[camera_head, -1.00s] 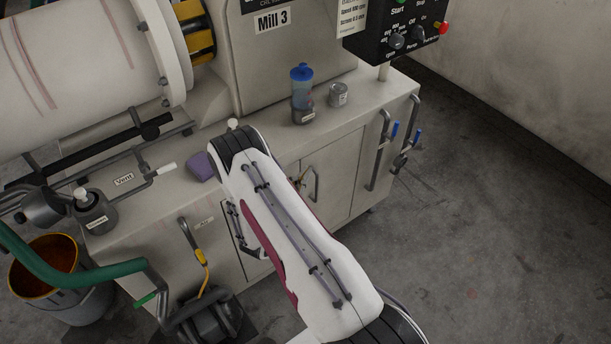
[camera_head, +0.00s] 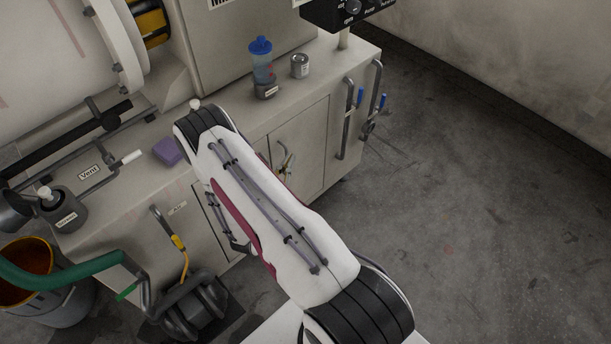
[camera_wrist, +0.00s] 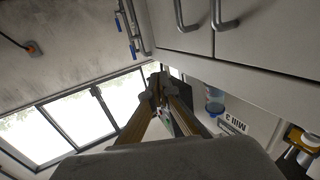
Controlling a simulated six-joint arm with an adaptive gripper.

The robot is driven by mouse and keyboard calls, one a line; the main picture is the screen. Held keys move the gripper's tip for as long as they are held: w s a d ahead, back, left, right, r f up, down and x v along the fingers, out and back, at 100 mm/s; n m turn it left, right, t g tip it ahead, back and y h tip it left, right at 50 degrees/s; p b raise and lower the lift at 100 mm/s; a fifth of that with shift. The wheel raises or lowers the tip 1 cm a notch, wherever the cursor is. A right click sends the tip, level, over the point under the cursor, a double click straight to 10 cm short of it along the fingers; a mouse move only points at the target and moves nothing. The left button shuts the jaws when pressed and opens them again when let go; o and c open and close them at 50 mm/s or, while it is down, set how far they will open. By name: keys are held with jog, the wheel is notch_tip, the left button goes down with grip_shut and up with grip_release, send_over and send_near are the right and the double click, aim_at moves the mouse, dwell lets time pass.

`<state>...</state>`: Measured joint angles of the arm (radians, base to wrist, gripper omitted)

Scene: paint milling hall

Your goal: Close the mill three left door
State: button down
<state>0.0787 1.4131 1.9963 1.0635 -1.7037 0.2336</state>
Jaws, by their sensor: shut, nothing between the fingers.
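The Mill 3 base cabinet (camera_head: 100,240) has pale doors low on its front. The right door (camera_head: 312,150) has a bar handle (camera_head: 285,163) and looks flush. My arm hides most of the left door (camera_head: 212,222), which has a dark gap along its left edge; how far it stands open I cannot tell. The wrist view is upside down: the left door (camera_wrist: 270,45) with its handle (camera_wrist: 224,22) is at upper right, beside the right door (camera_wrist: 180,38). My gripper (camera_wrist: 165,88) is shut and empty, apart from the handles there; my arm hides it in the head view.
A blue-capped bottle (camera_head: 262,65), a grey can (camera_head: 300,66) and a purple sponge (camera_head: 168,151) sit on the cabinet top. Pipes with blue levers (camera_head: 360,97) stick out at its right end. A bucket (camera_head: 40,290) and green hose (camera_head: 75,274) are at left. Floor at right is clear.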

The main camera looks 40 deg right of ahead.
jog(key=s, duration=0.7)
jog(key=shift+s, duration=0.15)
dwell(0.5)
